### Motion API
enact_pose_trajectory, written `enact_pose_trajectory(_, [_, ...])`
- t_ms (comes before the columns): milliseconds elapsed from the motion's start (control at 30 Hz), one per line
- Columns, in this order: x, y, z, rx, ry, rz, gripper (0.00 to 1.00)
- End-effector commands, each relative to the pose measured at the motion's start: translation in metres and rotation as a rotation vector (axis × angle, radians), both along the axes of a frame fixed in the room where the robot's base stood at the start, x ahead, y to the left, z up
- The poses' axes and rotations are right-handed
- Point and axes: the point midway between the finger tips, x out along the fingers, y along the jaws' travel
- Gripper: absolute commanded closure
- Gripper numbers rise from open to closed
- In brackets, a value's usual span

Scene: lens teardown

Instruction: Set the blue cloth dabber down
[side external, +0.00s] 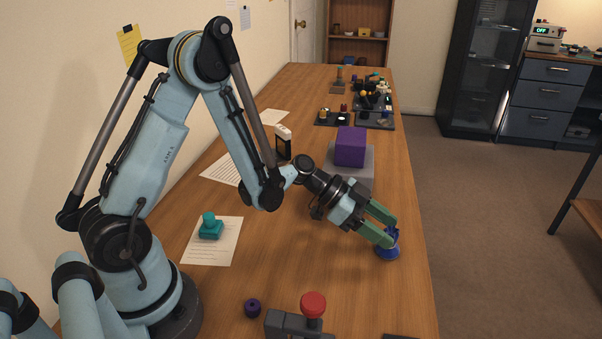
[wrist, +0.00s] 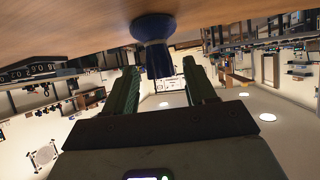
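The blue cloth dabber (side external: 388,252) stands upright on the wooden table near its right edge, with its wide round base down. In the wrist view the picture is upside down, and the dabber (wrist: 154,28) hangs from the tabletop at the top. Its narrower dark blue handle reaches down between the green fingertips. My gripper (side external: 392,232) is at the dabber's upper part, tilted down toward it. In the wrist view my gripper (wrist: 161,64) is open, with a gap on each side of the handle. The near finger hides part of the handle in the side view.
A purple block (side external: 351,146) sits on a grey stand (side external: 364,180) behind my gripper. A teal stamp (side external: 210,228) rests on paper at the left. A red-knobbed grey fixture (side external: 312,305) and a small dark purple piece (side external: 252,308) are in front. Dark trays (side external: 332,119) lie farther back.

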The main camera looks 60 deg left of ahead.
Motion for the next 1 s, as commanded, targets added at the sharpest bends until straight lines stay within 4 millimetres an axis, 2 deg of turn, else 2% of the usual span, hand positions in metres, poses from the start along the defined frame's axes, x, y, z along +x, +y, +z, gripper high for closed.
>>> enact_pose_trajectory(267, [-0.001,0.002,0.004,0.000,0.000,0.001,0.45])
enact_pose_trajectory(700, [-0.042,0.061,0.043,0.000,0.000,0.006,0.45])
enact_pose_trajectory(1000, [-0.060,0.084,0.059,0.000,0.001,0.003,0.45])
